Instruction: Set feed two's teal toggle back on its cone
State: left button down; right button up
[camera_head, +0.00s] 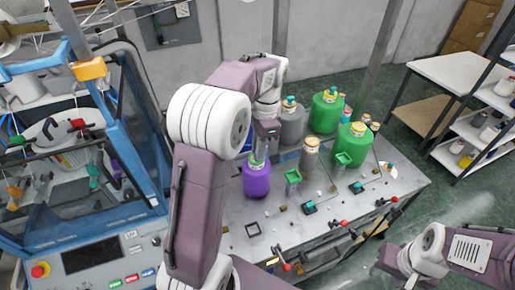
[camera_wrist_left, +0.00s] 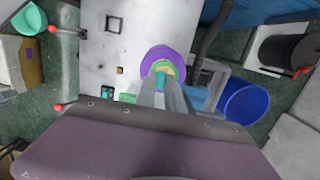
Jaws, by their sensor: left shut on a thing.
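A purple cone (camera_head: 256,182) stands on the grey worktop (camera_head: 240,240). My left gripper (camera_head: 262,150) is right over its top, pointing down. In the left wrist view the fingers (camera_wrist_left: 160,88) are closed on a small teal toggle (camera_wrist_left: 161,80), directly above the pale, ringed top of the purple cone (camera_wrist_left: 170,58). I cannot tell whether the toggle touches the cone. Other teal toggles lie on the worktop, one at the front (camera_head: 310,207) and one further right (camera_head: 358,187). My right gripper (camera_head: 392,263) shows only partly at the lower right, away from the cones; its jaws are unclear.
Green cones (camera_head: 326,112) and a grey cone (camera_head: 291,125) stand behind and to the right. Small green open cups (camera_head: 343,158) stand among them. A blue-framed machine (camera_head: 90,170) is at the left. Red-knobbed levers (camera_head: 284,266) line the front edge. A blue bin (camera_wrist_left: 245,105) stands beside the worktop.

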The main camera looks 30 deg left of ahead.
pick_arm(q)
jog(key=shift+s+f, duration=0.1)
jog(key=shift+f, duration=0.25)
dwell(0.5)
jog(key=c, duration=1.4)
grip_release()
jog(key=shift+o, duration=0.2)
jog(key=shift+a, duration=0.1)
jog(key=shift+r, duration=0.2)
jog(key=r, duration=0.5)
jog(key=w+r, duration=0.1)
jog(key=r, duration=0.2)
jog(key=shift+d+r, duration=0.35)
